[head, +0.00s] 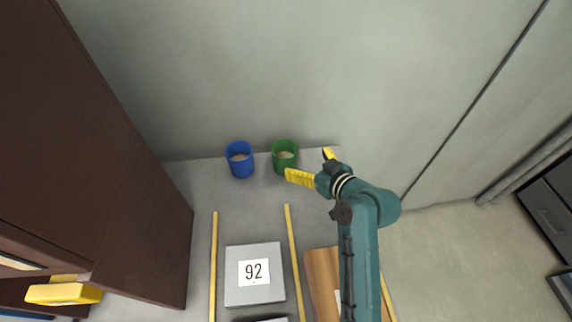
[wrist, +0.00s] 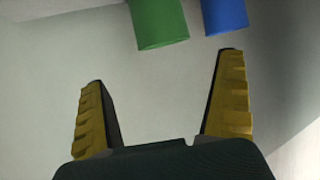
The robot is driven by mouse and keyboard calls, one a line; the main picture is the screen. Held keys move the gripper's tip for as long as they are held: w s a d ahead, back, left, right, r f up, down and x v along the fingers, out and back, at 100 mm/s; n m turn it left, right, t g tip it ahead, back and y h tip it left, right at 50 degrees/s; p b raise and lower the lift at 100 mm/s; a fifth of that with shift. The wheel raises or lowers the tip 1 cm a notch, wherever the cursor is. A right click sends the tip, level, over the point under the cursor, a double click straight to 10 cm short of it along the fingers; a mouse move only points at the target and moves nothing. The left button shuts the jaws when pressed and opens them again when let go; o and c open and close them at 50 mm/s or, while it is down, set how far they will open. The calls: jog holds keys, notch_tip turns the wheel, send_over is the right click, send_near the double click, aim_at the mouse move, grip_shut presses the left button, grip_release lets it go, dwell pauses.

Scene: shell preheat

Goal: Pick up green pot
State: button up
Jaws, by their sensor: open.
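A blue pot (head: 240,160) stands left of the green one; it also shows in the wrist view (wrist: 224,14). A grey box marked 92 (head: 255,290) and a wooden board (head: 322,275) lie nearer, among yellow strips (head: 293,250). A dark brown cabinet (head: 150,220) bounds the left; a wall is behind.

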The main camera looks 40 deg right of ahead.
jog(key=b, duration=0.2)
send_near(278, 146)
jog(key=w, duration=0.1)
jog(key=b+x, duration=0.1)
jog(key=x, duration=0.1)
jog(key=b+x, duration=0.1)
jog(key=x, duration=0.2)
jog(key=shift+d+f+b, duration=0.1)
jog(key=shift+f+b, duration=0.2)
jog(key=shift+f, duration=0.2)
jog(key=shift+w, duration=0.2)
jog(key=shift+s, duration=0.1)
jog(key=shift+r, duration=0.1)
jog(key=c, duration=1.2)
